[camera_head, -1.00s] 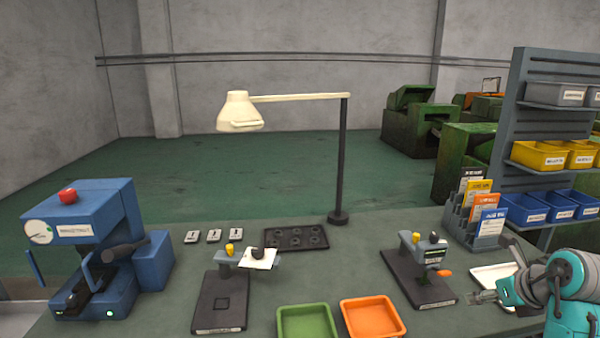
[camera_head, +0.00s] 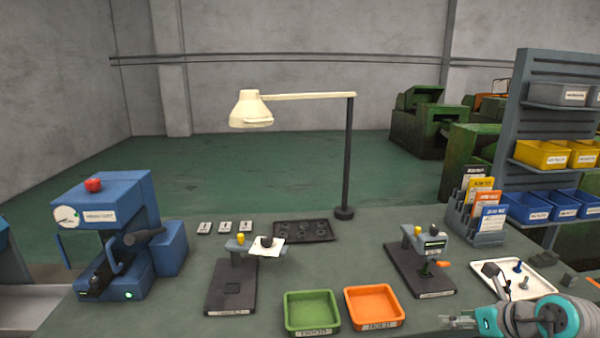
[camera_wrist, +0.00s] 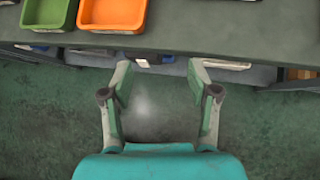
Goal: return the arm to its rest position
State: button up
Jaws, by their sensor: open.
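My arm, teal and grey, reaches in at the lower right of the head view. My gripper (camera_head: 458,321) is at the front edge of the bench (camera_head: 400,325), right of the orange tray. In the wrist view my gripper (camera_wrist: 163,88) has its two fingers spread wide with nothing between them. The wrist camera looks down past the bench edge (camera_wrist: 200,42) onto the green floor (camera_wrist: 160,120).
A green tray (camera_head: 312,331) and an orange tray (camera_head: 372,327) stand at the bench front. A white tray (camera_head: 545,283) with small parts lies behind my arm. A gauge stand (camera_head: 410,270), lamp (camera_head: 348,170) and blue machine (camera_head: 110,215) stand further off.

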jog(key=s+a+f+t+y, duration=0.1)
jog(key=s+a+f+y, duration=0.25)
jog(key=a, duration=0.65)
jog(key=s+a+f+y, duration=0.25)
jog(key=a+y, duration=0.25)
jog(key=a, duration=0.4)
jog(key=s+a+r+m+t+y, duration=0.3)
jog(key=s+a+m+y, duration=0.15)
jog(key=s+a, duration=0.6)
jog(key=s+d+r+m+t+h, duration=0.1)
jog(key=s+d+m+t+h, duration=0.3)
jog(key=s+m+t+h, duration=0.7)
jog(key=s+d+f+m+g+h, duration=0.2)
jog(key=s+d+f+m+g, duration=0.1)
jog(key=s+m, duration=0.5)
jog(key=s+d+f+m+g+h, duration=0.3)
jog(key=s+f+m+g, duration=0.2)
jog(key=m, duration=0.9)
jog(key=s+f, duration=0.2)
jog(key=s, duration=0.2)
jog(key=shift+d+f+g, duration=0.15)
jog(key=shift+d+g, duration=0.1)
jog(key=shift+g, duration=0.15)
